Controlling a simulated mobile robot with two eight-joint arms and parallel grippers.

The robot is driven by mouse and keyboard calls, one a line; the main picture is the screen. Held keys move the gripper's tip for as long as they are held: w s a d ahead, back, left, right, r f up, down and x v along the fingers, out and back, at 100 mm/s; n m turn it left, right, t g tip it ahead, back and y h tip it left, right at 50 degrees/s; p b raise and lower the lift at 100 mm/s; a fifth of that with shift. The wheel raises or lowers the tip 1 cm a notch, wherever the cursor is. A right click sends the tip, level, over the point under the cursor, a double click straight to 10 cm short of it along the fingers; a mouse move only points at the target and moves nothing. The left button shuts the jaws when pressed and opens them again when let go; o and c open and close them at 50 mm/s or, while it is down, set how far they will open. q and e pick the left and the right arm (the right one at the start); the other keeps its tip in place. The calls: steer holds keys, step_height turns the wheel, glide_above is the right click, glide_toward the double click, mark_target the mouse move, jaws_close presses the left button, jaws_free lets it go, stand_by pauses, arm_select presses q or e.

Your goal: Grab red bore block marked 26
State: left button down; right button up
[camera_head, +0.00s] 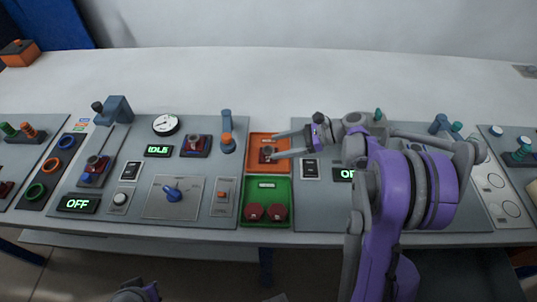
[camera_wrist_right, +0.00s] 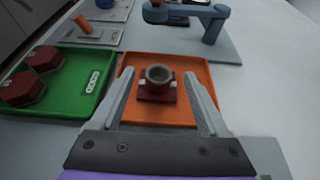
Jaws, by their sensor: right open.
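A dark red block with a round grey bore (camera_wrist_right: 158,82) sits in the orange tray (camera_wrist_right: 190,62). The block also shows in the head view (camera_head: 266,155), partly between the fingers. No number can be read on it. My right gripper (camera_wrist_right: 160,88) is open, with one finger on each side of the block and clear space between them and it. In the head view my right gripper (camera_head: 285,145) reaches in from the right over the orange tray.
A green tray (camera_wrist_right: 88,78) with dark red hexagonal pieces (camera_wrist_right: 44,60) adjoins the orange tray. A blue post with an arm (camera_wrist_right: 215,22) stands beyond it. Panels with knobs and switches, such as a blue dial (camera_head: 174,193), lie left. The tabletop behind (camera_head: 220,75) is clear.

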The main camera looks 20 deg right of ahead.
mark_target(263, 151)
steer(key=x, duration=0.5)
steer(key=shift+s+d+f, duration=0.1)
steer(key=shift+f, duration=0.1)
steer(key=shift+c, duration=0.2)
steer(key=shift+d, duration=0.1)
jaws_close()
